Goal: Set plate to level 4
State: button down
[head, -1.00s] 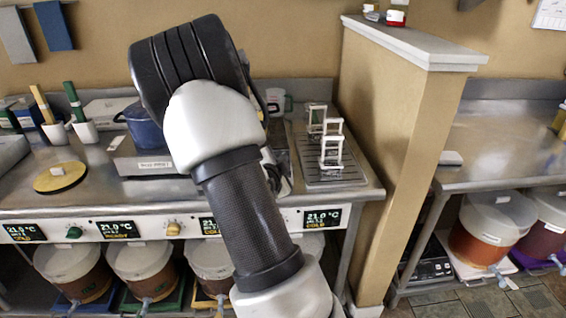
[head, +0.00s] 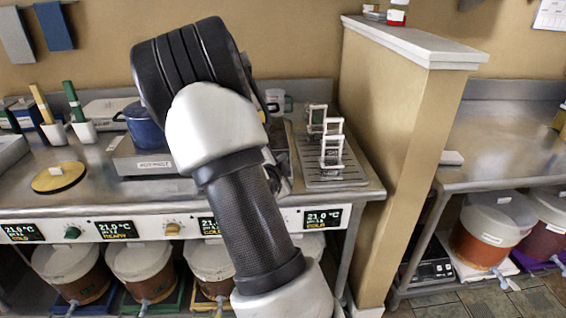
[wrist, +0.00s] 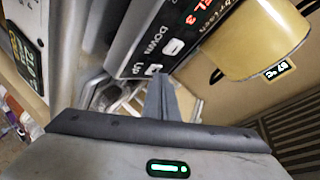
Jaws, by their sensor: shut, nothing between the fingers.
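In the wrist view a dark control panel (wrist: 127,48) shows red lettering ending in "EL 3". It has a pale button beside the word DOWN (wrist: 173,47) and another beside the word UP (wrist: 153,69). My gripper (wrist: 158,80) is shut and empty, its fingertips close to the UP button; I cannot tell whether they touch it. In the head view my arm hides the gripper and the panel.
A blue pot (head: 146,127) stands on a steel unit (head: 130,160) left of my arm. White-framed racks (head: 332,150) stand on the drainer (head: 345,177) to the right. A partition wall (head: 400,130) bounds the counter. Buckets (head: 140,262) stand below.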

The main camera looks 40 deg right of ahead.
jog(key=shift+r, duration=0.1)
jog(key=shift+s+a+r, duration=0.25)
jog(key=shift+s+r, duration=0.1)
jog(key=shift+r, duration=0.3)
jog(key=shift+w+f+b, duration=0.1)
jog(key=shift+f+b, duration=0.1)
jog(key=shift+b, duration=0.15)
dwell(0.4)
jog(key=shift+w+d+f+b, duration=0.1)
jog(key=shift+d+f+b, duration=0.1)
jog(key=shift+b, duration=0.25)
jog(key=shift+w+f+b, duration=0.2)
jog(key=shift+f+b, duration=0.15)
jog(key=shift+b, duration=0.15)
dwell(0.6)
jog(key=shift+r, duration=0.1)
jog(key=shift+s+a+r+p, duration=0.2)
jog(key=shift+s+r+p, duration=0.15)
jog(key=shift+r, duration=0.25)
dwell(0.3)
